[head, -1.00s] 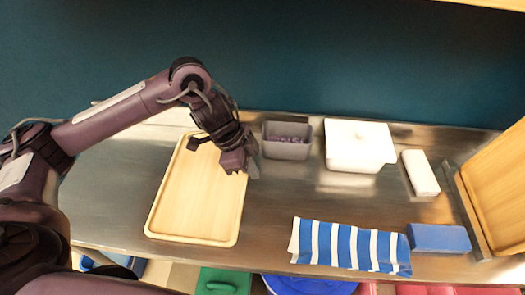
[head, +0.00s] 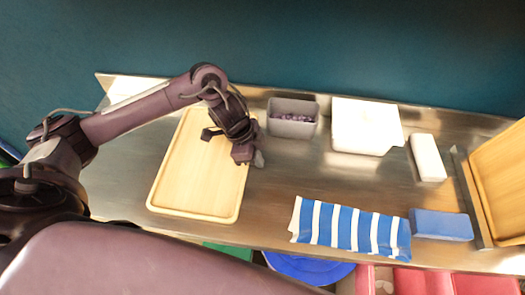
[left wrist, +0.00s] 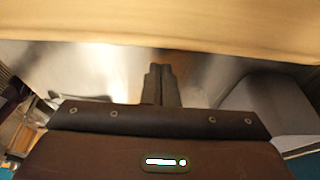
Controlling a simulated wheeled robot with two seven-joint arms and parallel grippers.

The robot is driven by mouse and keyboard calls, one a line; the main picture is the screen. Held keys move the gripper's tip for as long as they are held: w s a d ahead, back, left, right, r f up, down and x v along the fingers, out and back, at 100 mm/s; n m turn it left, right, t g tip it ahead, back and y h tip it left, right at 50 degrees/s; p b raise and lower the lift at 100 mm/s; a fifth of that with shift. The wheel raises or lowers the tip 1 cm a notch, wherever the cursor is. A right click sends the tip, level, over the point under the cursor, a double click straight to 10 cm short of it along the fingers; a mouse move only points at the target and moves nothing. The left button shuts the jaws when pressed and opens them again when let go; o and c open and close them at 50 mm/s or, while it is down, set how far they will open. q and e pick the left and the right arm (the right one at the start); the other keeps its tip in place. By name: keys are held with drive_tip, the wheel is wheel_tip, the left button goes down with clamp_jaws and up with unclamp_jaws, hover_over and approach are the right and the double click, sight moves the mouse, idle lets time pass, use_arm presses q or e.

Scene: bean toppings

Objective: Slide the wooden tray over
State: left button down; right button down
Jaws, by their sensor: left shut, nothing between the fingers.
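The wooden tray (head: 190,185), pale and rectangular with a raised rim, lies flat on the left part of the metal counter in the head view. My left gripper (head: 258,158) is shut and empty, pointing down beside the tray's right rim, with the forearm passing over the tray's far part. Whether it touches the rim cannot be told. In the left wrist view the closed fingers (left wrist: 158,84) show in the middle, and the tray's wood (left wrist: 165,25) fills the top. My right gripper is not in view.
A grey bin (head: 293,118) with purple contents stands right of the gripper at the back. Further right are a white lidded box (head: 365,125), a white block (head: 427,157), a striped cloth (head: 350,231), a blue block (head: 441,225) and another wooden board (head: 502,185). The counter's middle is clear.

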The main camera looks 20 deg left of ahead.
use_arm(q)
drive_tip(key=shift+s+a, duration=0.35)
drive_tip(key=shift+a, duration=0.5)
drive_tip(key=shift+w, duration=0.1)
drive_tip(key=s+a, duration=0.2)
drive_tip(key=a, duration=0.7)
drive_tip(key=s+a+p, duration=0.1)
drive_tip(key=s+a, duration=0.1)
drive_tip(key=a, duration=0.6)
drive_tip(key=s+a, duration=0.3)
drive_tip(key=a, duration=0.6)
drive_tip(key=shift+a, duration=0.35)
drive_tip(key=shift+d+p, duration=0.1)
drive_tip(key=shift+p, duration=0.25)
